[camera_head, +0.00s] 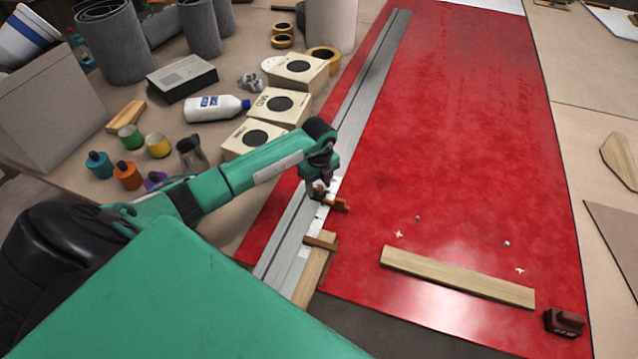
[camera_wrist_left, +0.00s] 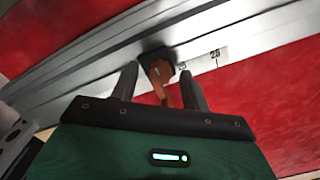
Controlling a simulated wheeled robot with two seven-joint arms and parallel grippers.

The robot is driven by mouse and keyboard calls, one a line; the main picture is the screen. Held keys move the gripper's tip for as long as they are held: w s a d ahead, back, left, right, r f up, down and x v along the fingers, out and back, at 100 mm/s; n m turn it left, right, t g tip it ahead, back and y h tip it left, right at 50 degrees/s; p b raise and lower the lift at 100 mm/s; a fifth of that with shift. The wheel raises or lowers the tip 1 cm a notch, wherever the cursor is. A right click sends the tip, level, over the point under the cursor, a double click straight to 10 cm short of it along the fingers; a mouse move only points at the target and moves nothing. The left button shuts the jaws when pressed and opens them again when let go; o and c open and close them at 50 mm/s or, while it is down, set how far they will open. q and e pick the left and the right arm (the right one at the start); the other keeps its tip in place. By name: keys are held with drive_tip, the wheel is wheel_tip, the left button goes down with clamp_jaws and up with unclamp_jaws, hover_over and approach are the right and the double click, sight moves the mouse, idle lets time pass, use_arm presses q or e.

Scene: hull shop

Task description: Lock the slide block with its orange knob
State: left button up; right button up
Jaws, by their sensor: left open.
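The metal rail (camera_head: 375,65) runs lengthwise along the left side of the red sheet. My left gripper (camera_head: 318,190) is over this rail, pointing down. In the left wrist view my left gripper (camera_wrist_left: 160,88) is open, one finger on each side of the orange knob (camera_wrist_left: 160,72). The knob sits at the dark slide block (camera_wrist_left: 157,56) on the rail, next to a printed scale. I see a gap between each finger and the knob; whether either touches is not clear. In the head view the gripper partly hides the block, and an orange-brown part (camera_head: 341,205) sticks out to its right.
A wooden strip (camera_head: 316,272) with a brown crosspiece lies by the rail's near end. A wooden batten (camera_head: 455,277) and a dark red block (camera_head: 565,322) are on the red sheet (camera_head: 460,150). Boxes (camera_head: 277,106), a white bottle (camera_head: 215,108) and paint pots crowd the left.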

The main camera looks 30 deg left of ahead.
use_arm(q)
drive_tip(key=c, duration=1)
